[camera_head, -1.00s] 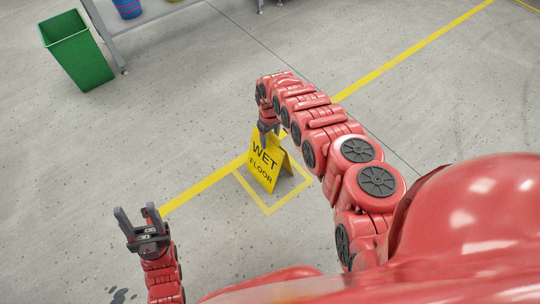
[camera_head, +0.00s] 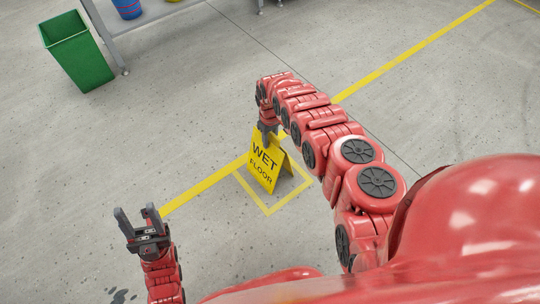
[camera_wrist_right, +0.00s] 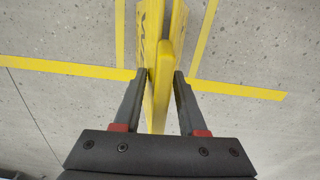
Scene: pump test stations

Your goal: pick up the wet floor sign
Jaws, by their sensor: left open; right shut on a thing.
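The yellow wet floor sign (camera_head: 265,163) stands upright, folded in an A shape, inside a yellow-taped square on the floor. Its front panel reads "WET FLOOR". My right gripper (camera_head: 268,133) is at the sign's top edge, coming down from above. In the right wrist view the two fingers of the right gripper (camera_wrist_right: 158,88) close on the top of the sign (camera_wrist_right: 163,55) from both sides. My left gripper (camera_head: 139,218) is open and empty at the lower left, well apart from the sign.
A green bin (camera_head: 77,52) stands at the upper left beside a grey metal table (camera_head: 140,20). A blue container (camera_head: 127,8) is on that table. A yellow floor line (camera_head: 410,55) runs diagonally across. The floor around the sign is clear.

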